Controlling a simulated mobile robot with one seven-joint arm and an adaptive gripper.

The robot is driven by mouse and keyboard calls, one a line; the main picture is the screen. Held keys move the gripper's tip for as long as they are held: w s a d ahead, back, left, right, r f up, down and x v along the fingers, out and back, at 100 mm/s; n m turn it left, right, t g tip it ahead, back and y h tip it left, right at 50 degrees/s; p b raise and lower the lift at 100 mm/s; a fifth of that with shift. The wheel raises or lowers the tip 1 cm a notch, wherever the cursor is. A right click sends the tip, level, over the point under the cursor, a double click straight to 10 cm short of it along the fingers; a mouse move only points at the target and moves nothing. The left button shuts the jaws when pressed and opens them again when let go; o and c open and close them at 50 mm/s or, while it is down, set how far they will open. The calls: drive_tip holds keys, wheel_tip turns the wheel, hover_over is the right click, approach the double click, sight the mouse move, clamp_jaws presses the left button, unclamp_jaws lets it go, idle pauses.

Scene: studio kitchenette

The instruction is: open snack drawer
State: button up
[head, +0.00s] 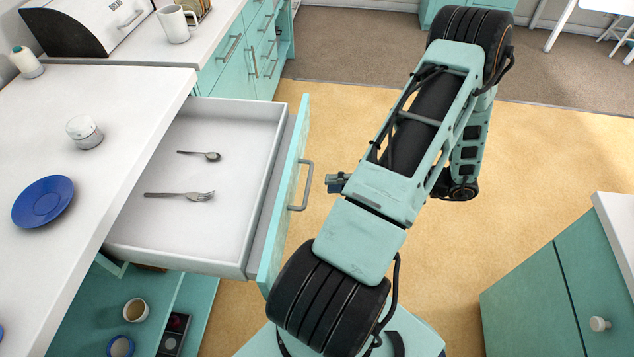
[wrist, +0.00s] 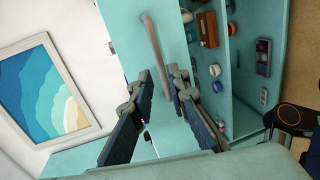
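A teal-fronted drawer (head: 187,232) under the white counter is pulled far out. A spoon (head: 205,155) and a fork (head: 182,196) lie in it; I see no snacks there. Its grey bar handle (head: 301,186) faces the arm. My gripper (head: 336,183) shows only in part beside the handle, mostly hidden by my arm. In the wrist view, my gripper's (wrist: 160,84) two fingers are spread with nothing between them. The handle (wrist: 157,55) is just beyond the fingertips, apart from them or nearly so.
Below the drawer, an open cabinet holds a cup (head: 136,310) and other small items. A teal cabinet (head: 535,306) stands at right. The yellow floor between is clear.

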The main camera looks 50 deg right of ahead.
drive_tip(key=shift+v, duration=2.3)
